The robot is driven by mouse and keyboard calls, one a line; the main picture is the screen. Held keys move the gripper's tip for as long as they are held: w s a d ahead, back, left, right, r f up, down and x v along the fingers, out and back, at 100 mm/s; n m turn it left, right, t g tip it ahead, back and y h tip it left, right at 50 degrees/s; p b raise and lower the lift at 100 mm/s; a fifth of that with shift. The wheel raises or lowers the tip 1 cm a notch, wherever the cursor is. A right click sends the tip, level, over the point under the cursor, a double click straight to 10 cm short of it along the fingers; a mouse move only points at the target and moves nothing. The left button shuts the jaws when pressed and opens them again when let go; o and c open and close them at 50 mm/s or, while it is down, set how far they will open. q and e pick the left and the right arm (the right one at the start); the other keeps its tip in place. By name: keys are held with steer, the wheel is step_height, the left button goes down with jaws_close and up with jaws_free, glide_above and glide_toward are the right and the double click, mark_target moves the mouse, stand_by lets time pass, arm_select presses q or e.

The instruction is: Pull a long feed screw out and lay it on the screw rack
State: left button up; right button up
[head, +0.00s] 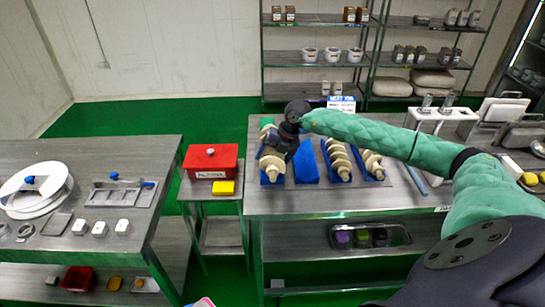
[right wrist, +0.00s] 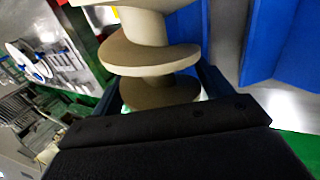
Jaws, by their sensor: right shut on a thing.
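My right gripper (head: 277,150) is over the left end of the screw rack (head: 305,166). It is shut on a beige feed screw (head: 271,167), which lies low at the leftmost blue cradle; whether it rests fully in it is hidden. In the right wrist view the screw (right wrist: 150,52) stands between the two dark fingers (right wrist: 160,92), its wide flights showing. The blue cradle right of it is empty. Two more beige screws, one in the middle (head: 338,160) and one at the right (head: 372,164), lie in blue cradles. My left gripper is out of view.
A red box (head: 210,158) and a yellow block (head: 223,188) sit on a small stand left of the steel table (head: 330,203). A white holder (head: 436,120) stands at the right back. A left table (head: 150,152) holds round white parts. Shelves stand behind.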

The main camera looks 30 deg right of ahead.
steer(key=shift+f+b, duration=0.3)
steer(key=shift+f, duration=0.25)
steer(key=shift+r, duration=0.1)
steer(key=shift+r+p, duration=0.95)
steer(key=shift+r, duration=1.65)
